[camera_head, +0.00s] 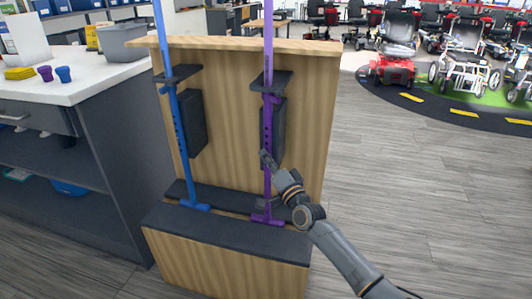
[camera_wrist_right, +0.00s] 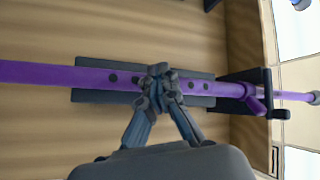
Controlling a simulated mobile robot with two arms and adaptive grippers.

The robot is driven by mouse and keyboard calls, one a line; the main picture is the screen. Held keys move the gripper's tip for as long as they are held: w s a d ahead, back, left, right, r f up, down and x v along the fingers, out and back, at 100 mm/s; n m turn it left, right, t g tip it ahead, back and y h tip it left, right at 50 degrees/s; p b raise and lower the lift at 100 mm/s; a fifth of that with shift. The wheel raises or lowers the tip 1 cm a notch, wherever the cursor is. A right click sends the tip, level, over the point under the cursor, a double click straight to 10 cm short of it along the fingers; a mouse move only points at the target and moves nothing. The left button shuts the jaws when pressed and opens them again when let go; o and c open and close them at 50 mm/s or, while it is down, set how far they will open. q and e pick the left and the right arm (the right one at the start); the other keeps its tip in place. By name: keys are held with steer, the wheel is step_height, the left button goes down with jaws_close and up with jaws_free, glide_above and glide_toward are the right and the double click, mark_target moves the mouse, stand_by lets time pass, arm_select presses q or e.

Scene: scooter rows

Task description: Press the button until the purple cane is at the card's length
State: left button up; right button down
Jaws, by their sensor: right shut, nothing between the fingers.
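The purple cane (camera_head: 268,120) stands upright on the right side of a wooden stand, held by a black clamp (camera_head: 272,82) in front of a dark backing block. It lies across the right wrist view (camera_wrist_right: 60,75) with several dark holes along its tube. My right gripper (camera_head: 267,158) is shut and empty, its fingertips at the cane's tube; in the right wrist view the fingertips (camera_wrist_right: 160,72) overlap the tube between holes. I cannot tell whether they touch it. The button itself is hidden or too small to tell. No card is clearly identifiable. My left gripper is not in view.
A blue cane (camera_head: 178,120) stands on the left of the wooden stand (camera_head: 225,70). A counter (camera_head: 100,85) with purple and blue cups and a grey bin is at left. Scooters and wheelchairs (camera_head: 395,50) stand at the back right. The floor at right is clear.

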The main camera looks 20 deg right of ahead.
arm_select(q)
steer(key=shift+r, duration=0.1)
arm_select(e)
steer(key=shift+d+r, duration=0.15)
steer(key=shift+r, duration=0.05)
arm_select(q)
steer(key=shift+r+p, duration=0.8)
steer(key=shift+p, duration=0.1)
arm_select(e)
steer(key=shift+s+a+f, duration=0.1)
steer(key=shift+s+a, duration=0.35)
steer(key=shift+s, duration=0.35)
